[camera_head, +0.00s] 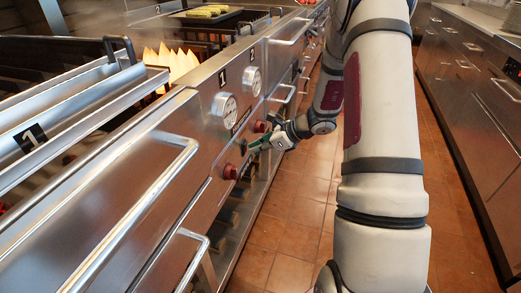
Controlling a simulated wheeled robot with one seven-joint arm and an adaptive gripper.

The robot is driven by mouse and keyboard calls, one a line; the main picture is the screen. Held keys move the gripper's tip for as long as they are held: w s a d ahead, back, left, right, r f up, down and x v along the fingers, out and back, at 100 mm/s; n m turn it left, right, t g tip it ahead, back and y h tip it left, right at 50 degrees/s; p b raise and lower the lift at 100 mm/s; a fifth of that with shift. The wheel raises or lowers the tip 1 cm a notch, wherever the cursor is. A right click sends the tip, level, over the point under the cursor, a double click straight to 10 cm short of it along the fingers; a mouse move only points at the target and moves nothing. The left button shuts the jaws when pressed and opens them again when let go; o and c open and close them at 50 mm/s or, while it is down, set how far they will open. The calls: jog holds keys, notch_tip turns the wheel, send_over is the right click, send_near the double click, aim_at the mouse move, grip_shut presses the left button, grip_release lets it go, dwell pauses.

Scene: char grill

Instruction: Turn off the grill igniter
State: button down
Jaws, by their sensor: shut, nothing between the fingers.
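The steel grill's front panel (190,130) runs along the left. It carries two round dials, one lower (224,106) and one farther along (253,81). Below them are two red knobs, a nearer one (230,172) and a farther one (261,127). My gripper (252,147) is at the panel between the red knobs, its green-tipped fingers shut and pointing left. I cannot tell whether the fingers touch the panel. A small control at the fingertips is partly hidden, and I cannot make out which part is the igniter or its setting. Flames (172,60) burn in the grill.
A long handle (150,205) sticks out from the near panel, with others farther along. Corn (206,11) lies on a tray at the back. Steel drawers (480,90) line the right. The tiled floor (285,225) between is open, apart from my arm.

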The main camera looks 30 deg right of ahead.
jog(key=shift+w+a+r, duration=0.25)
jog(key=shift+w+a, duration=0.05)
jog(key=shift+r, duration=0.15)
jog(key=shift+r+p, duration=0.6)
jog(key=shift+p, duration=0.1)
